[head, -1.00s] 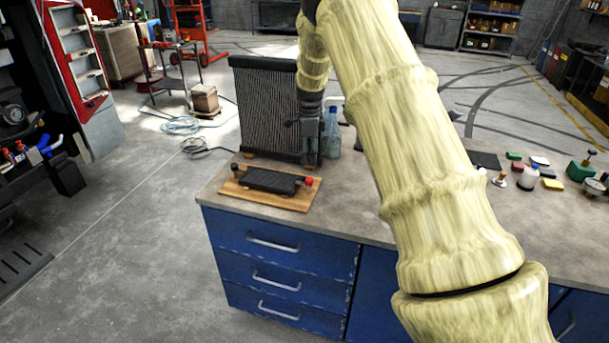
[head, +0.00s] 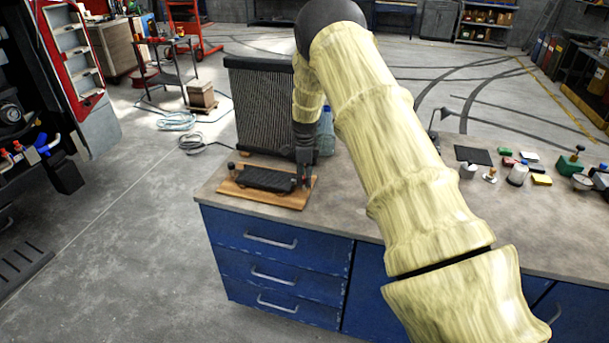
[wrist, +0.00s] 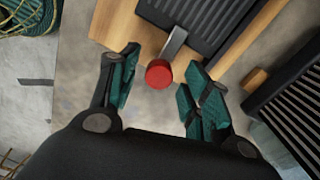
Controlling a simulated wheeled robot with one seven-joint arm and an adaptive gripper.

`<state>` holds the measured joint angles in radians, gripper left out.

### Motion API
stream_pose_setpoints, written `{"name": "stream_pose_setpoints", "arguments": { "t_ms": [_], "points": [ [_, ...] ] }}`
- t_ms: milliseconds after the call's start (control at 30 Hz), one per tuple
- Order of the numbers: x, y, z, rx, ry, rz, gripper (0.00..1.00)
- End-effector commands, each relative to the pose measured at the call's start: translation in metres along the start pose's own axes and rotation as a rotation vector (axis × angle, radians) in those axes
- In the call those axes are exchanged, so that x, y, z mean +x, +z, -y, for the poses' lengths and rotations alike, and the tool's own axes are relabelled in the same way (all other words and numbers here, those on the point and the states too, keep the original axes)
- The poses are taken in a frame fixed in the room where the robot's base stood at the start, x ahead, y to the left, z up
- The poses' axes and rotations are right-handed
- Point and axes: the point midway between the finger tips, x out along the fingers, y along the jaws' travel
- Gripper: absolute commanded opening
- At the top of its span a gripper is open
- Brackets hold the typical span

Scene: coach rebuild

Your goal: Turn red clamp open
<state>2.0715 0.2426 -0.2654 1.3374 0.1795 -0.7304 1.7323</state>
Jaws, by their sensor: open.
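The red clamp (wrist: 159,74) shows in the wrist view as a round red knob on a grey metal lever (wrist: 174,42). It sits at the edge of a black ribbed plate (wrist: 205,18) on a wooden board (wrist: 120,22). My gripper (wrist: 156,88) is open, with one green-padded finger on each side of the knob and gaps between. I cannot tell whether the fingers are level with the knob. In the head view my gripper (head: 304,180) is over the board's right end and hides the red knob there. The wooden board (head: 262,195) lies on the bench.
A tall black finned radiator (head: 262,105) and a clear bottle (head: 326,132) stand close behind the board. A dark knob (head: 231,168) is at the board's left end. Small items lie on the right of the bench (head: 400,185); the bench's front edge is near the board.

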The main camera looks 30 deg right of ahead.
Motion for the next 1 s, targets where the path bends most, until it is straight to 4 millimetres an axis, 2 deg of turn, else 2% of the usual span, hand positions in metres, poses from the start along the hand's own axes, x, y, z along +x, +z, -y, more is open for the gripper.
{"name": "stream_pose_setpoints", "arguments": {
  "t_ms": [167, 400, 767, 1000],
  "points": [
    [-0.0004, 0.0000, 0.0002, 0.000, -0.001, 0.000, 0.46],
    [-0.0004, 0.0000, 0.0002, 0.000, -0.001, 0.000, 0.02],
    [0.0004, -0.0002, 0.0005, -0.035, -0.001, 0.000, 0.01],
    [0.0019, -0.0002, 0.0009, -0.169, -0.002, 0.000, 0.01]
  ]
}}
